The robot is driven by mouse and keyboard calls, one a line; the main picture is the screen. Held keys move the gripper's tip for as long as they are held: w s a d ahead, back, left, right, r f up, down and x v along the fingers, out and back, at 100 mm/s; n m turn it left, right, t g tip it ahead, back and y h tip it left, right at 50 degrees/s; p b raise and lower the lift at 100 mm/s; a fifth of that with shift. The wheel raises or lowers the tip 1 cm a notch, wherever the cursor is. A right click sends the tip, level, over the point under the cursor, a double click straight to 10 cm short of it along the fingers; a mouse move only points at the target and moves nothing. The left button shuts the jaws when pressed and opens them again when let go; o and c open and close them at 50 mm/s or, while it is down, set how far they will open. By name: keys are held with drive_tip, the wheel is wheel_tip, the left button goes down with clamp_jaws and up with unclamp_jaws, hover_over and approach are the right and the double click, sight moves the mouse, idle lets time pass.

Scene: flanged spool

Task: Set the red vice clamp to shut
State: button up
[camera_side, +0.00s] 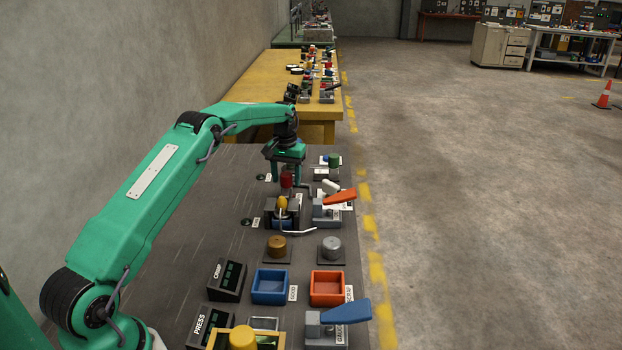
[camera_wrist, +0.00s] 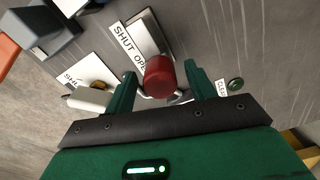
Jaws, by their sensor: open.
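The red vice clamp shows as a rounded red handle (camera_side: 287,179) in the side view and as a red knob (camera_wrist: 158,76) in the wrist view. A label reading SHUT and OPE, partly cut off (camera_wrist: 126,46), lies beside a grey block beyond the knob. My gripper (camera_side: 284,170) points down over the handle, with one finger on either side of it. In the wrist view my gripper (camera_wrist: 160,82) is open around the knob. I cannot tell whether either finger touches it. The clamp's lower parts are mostly hidden.
A white handle (camera_wrist: 88,100) lies left of my fingers in the wrist view. An orange lever (camera_side: 340,197) and a yellow-topped fixture (camera_side: 282,203) stand close in front. Blue (camera_side: 270,286) and orange (camera_side: 327,287) bins and a blue lever (camera_side: 346,312) are nearer the camera.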

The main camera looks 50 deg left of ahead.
sight(285, 195)
drive_tip(key=shift+f, duration=0.15)
drive_tip(key=shift+c, duration=0.2)
clamp_jaws()
drive_tip(key=shift+s+d, duration=1.7)
drive_tip(key=shift+d, duration=0.1)
drive_tip(key=shift+o, duration=0.2)
unclamp_jaws()
